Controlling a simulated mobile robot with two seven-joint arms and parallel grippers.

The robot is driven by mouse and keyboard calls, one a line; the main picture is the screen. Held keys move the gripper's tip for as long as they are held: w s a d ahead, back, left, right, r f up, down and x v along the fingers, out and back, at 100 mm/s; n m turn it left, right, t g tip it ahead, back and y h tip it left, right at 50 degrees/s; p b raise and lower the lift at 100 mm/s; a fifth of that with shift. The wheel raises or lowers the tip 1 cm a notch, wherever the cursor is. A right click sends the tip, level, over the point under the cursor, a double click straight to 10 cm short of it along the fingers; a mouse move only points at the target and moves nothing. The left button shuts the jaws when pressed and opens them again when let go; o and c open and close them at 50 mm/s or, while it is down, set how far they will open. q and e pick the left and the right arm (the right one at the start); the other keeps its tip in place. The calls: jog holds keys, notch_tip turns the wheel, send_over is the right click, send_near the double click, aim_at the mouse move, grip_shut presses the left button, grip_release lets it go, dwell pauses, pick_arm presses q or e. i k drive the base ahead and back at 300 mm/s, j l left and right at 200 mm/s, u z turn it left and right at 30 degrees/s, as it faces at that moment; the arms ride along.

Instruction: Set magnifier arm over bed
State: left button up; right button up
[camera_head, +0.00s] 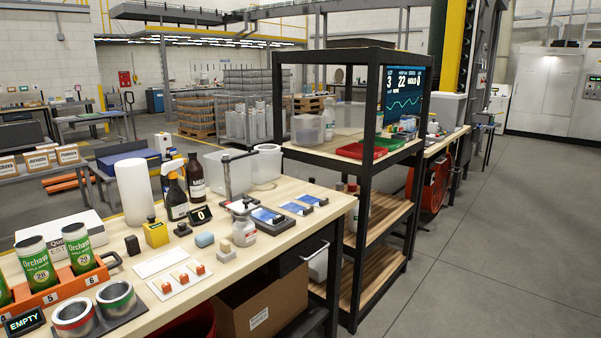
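Blue-faced flat plates (267,216) lie just right of the post. Which thing is the bed I cannot tell. Neither of my grippers shows in the head view.
An orange rack (62,291) with green cans stands at front left, near an "EMPTY" display (24,322). Spray and brown bottles (195,178) stand at the back. A black-framed shelf (350,230) adjoins the bench on the right. The floor (500,240) farther right is clear.

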aim_at(257, 148)
jog(key=l+u, duration=0.1)
jog(key=u, duration=0.3)
jog(key=i+l+u, duration=0.1)
jog(key=u, duration=0.3)
jog(key=l+u, duration=0.2)
jog(key=u, duration=0.25)
jog(key=l+u, duration=0.15)
jog(key=u, duration=0.25)
jog(key=l+u, duration=0.3)
jog(key=l, duration=0.25)
jog(key=k+l+u, duration=0.1)
jog(key=l+u, duration=0.15)
jog(key=l, duration=0.25)
